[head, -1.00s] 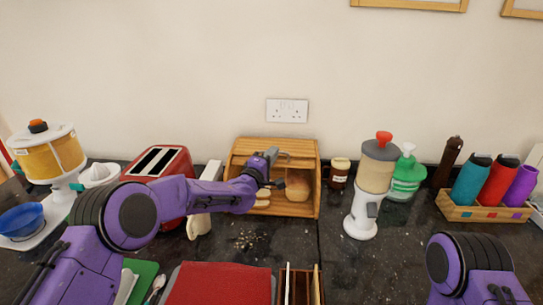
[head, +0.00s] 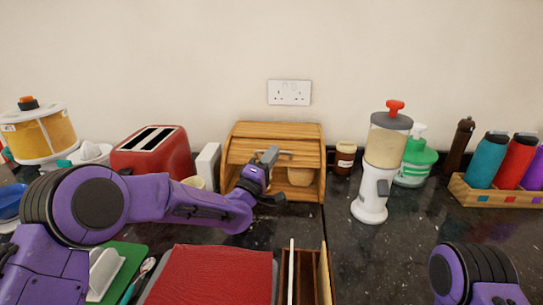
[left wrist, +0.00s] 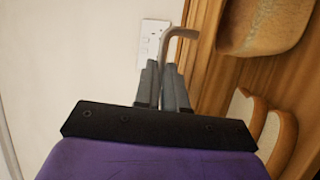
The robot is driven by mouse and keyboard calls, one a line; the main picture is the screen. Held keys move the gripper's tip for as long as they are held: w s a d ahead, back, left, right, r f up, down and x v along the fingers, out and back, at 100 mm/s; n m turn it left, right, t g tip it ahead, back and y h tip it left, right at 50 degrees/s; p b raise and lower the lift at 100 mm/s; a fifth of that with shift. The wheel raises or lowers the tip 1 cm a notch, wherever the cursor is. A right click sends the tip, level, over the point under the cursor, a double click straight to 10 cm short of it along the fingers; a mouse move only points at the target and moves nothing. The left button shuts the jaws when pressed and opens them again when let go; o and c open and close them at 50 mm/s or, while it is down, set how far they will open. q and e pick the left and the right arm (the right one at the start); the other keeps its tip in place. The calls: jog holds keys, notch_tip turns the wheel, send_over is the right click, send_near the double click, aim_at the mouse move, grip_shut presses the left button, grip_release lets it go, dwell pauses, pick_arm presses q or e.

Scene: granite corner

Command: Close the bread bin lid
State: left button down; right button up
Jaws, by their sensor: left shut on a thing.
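The wooden bread bin (head: 312,132) stands against the wall in the head view. Its slatted lid (head: 240,150) is partly lowered, with the front still open below it. A loaf (head: 300,177) shows inside; the loaf (left wrist: 262,22) and bread slices (left wrist: 245,108) also show in the left wrist view. My left gripper (head: 269,156) is at the lid's front edge, shut on the grey lid handle (left wrist: 178,34), whose curved end sticks out past the fingers. The arm hides the bin's lower left. My right gripper is out of view; only part of that arm shows.
A red toaster (head: 155,155) stands left of the bin. A mug (head: 345,158), a dispenser (head: 388,150) and a green soap bottle (head: 416,162) stand to the right. A red board (head: 215,275) and a wooden divided box (head: 305,278) lie in front.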

pick_arm(q)
jog(key=shift+s+f+b, duration=0.45)
jog(key=shift+s+f, duration=0.3)
jog(key=shift+f, duration=0.1)
jog(key=c, duration=1.5)
grip_release()
jog(key=shift+w, duration=0.1)
jog(key=shift+r, duration=0.1)
